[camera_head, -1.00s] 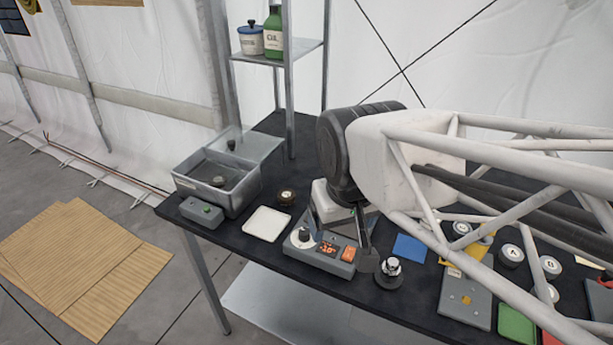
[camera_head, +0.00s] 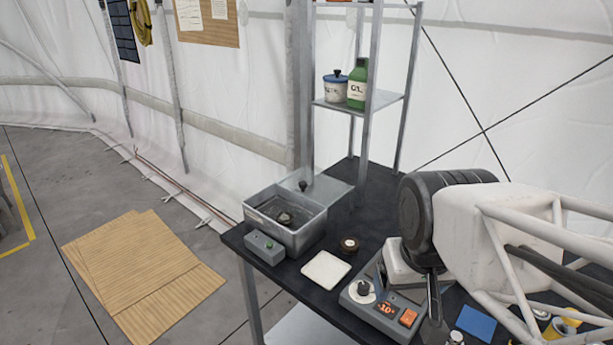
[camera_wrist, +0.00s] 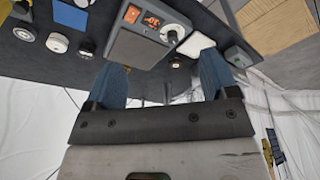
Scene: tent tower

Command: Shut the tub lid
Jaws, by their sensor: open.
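The grey tub (camera_head: 309,233) stands on the left end of the black table in the head view. Its clear lid (camera_head: 325,190) is open at the back, with a dark knob (camera_head: 302,185) on it. A dark round object (camera_head: 285,217) is inside the tub. In the wrist view my gripper (camera_wrist: 158,68) is open, its two blue fingers apart with nothing held between them. In the head view my gripper is largely hidden behind my arm, at the right, above the hotplate-like box and well away from the tub.
A white square tray (camera_head: 326,269), a small round dark item (camera_head: 349,244) and a control box with an orange display (camera_head: 385,308) lie between tub and arm. A metal shelf (camera_head: 375,103) rises behind.

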